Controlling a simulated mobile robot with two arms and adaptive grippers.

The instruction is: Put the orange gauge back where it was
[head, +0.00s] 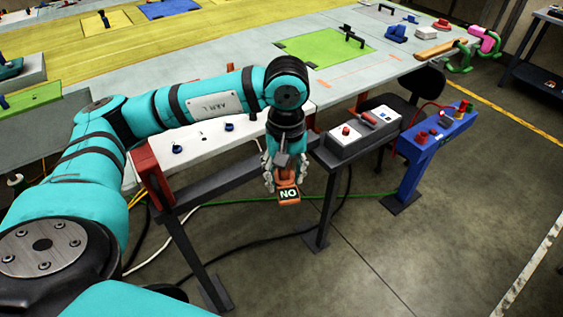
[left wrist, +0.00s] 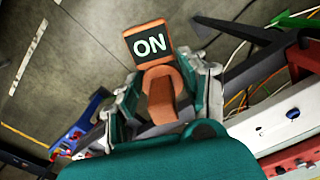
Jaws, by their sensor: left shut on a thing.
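The orange gauge (head: 287,192) has a dark face with white letters that read NO in the head view and ON in the left wrist view. My left gripper (head: 285,180) is shut on the gauge's orange handle and points down, holding it in the air in front of the benches. In the left wrist view the gauge (left wrist: 150,46) sticks out beyond the fingers of the left gripper (left wrist: 165,88). My right gripper is not in view. I cannot tell from these frames which spot the gauge came from.
A grey stand (head: 350,152) with a white top and red-topped items is right of the gripper. A blue post (head: 428,148) with red knobs stands farther right. A white panel (head: 205,138) with blue knobs is behind my left arm. Cables lie on the floor.

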